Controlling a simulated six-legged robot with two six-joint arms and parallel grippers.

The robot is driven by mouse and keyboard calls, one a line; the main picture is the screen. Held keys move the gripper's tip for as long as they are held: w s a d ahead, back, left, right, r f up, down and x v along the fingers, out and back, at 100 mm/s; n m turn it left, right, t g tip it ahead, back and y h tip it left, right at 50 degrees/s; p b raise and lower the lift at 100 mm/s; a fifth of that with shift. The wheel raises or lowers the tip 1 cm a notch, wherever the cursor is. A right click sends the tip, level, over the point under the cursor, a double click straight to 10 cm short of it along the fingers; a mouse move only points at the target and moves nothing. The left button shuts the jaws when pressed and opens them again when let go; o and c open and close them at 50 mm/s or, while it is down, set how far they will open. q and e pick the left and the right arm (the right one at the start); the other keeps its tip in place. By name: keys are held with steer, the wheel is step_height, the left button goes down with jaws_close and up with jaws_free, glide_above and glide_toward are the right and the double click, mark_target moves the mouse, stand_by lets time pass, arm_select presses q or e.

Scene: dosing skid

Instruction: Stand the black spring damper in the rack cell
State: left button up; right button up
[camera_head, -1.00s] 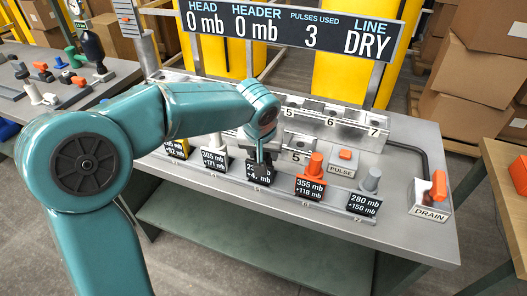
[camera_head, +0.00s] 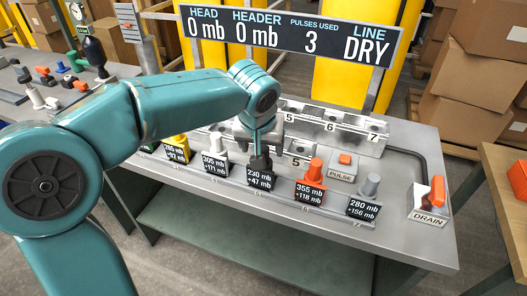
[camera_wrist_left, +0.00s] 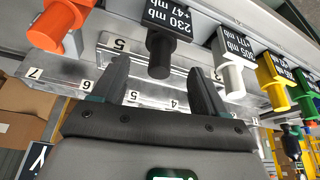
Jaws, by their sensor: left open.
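The black spring damper (camera_head: 261,163) stands upright in the front row, behind a card (camera_head: 260,179) reading 230 mb, +47 mb. In the left wrist view the damper (camera_wrist_left: 160,58) shows with its free end between my fingertips, with gaps on both sides. My left gripper (camera_wrist_left: 158,72) is open, its two dark fingers apart. In the head view my left arm comes down over the damper, and the gripper there is largely hidden by the wrist. The rear metal rack (camera_head: 345,138) has cells numbered 5, 6 and 7. My right gripper is not seen.
An orange damper (camera_head: 315,168) and a grey one (camera_head: 371,184) stand to the right. A white one (camera_head: 215,142) and a yellow one (camera_head: 180,143) stand to the left. A PULSE button (camera_head: 345,160) and a DRAIN handle (camera_head: 437,190) are on the bench. The display reads LINE DRY.

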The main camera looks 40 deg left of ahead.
arm_select(q)
steer(key=v, duration=0.5)
steer(key=shift+r+p, duration=0.3)
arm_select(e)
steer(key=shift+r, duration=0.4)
arm_select(q)
steer(key=shift+s+f, duration=0.1)
steer(key=shift+s, duration=0.05)
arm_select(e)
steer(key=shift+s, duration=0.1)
